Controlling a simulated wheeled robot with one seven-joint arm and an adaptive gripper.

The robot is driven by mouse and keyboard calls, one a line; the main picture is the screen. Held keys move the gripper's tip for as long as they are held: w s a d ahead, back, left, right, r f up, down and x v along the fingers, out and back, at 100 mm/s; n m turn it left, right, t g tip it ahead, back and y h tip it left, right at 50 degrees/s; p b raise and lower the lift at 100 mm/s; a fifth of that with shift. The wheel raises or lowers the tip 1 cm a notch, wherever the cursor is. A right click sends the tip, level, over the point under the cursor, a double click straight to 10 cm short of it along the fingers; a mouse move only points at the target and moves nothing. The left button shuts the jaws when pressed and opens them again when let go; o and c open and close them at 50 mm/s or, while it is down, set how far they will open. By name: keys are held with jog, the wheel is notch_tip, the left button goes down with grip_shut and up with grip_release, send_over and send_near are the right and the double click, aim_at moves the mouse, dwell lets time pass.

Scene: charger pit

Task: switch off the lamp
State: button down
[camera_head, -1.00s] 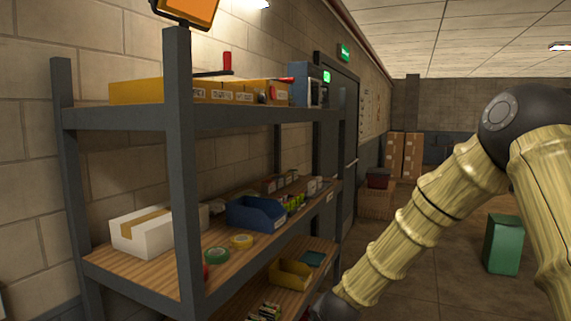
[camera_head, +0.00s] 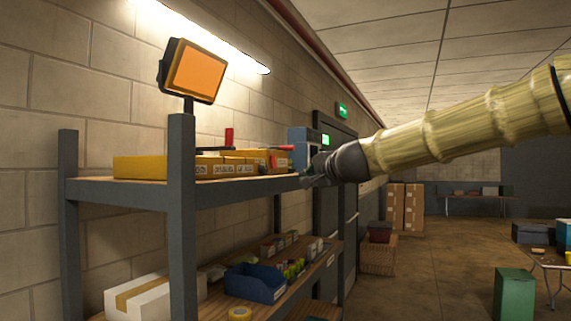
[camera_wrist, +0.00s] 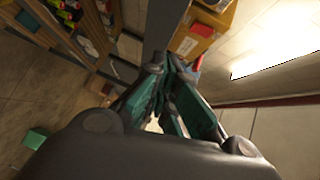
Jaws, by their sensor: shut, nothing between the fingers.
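A lamp with a square orange face and black housing (camera_head: 197,72) stands on top of the front shelf post in the head view. Its face looks orange; I cannot make out a switch on it. My gripper (camera_head: 306,178) is at the height of the top shelf, near its far right end, well to the right of and below the lamp. In the wrist view my gripper (camera_wrist: 160,70) is shut and empty, with dark and teal fingers together. The lamp cannot be made out in the wrist view.
A bright tube light (camera_head: 205,35) is on the wall above. The top shelf (camera_head: 130,187) holds yellow boxes (camera_head: 140,167), a red item (camera_head: 229,138) and a blue-grey device (camera_head: 300,148). A green bin (camera_head: 514,294) stands on the floor at right.

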jog(key=r, duration=0.2)
jog(key=s+r, duration=0.1)
jog(key=r, duration=0.1)
jog(key=shift+r, duration=0.3)
jog(key=p, duration=0.5)
send_near(274, 162)
jog(key=w+d+f, duration=0.1)
jog(key=w+d, duration=0.4)
jog(key=shift+w+a+f+p, duration=0.2)
jog(key=shift+w+a+p, duration=0.35)
jog(key=shift+a, duration=0.45)
jog(key=shift+w+a+f+p, duration=0.2)
jog(key=shift+w+a+p, duration=0.15)
jog(key=shift+w+a, duration=0.5)
jog(key=shift+s+a, duration=0.15)
jog(key=shift+s, duration=0.05)
jog(key=shift+f, duration=0.1)
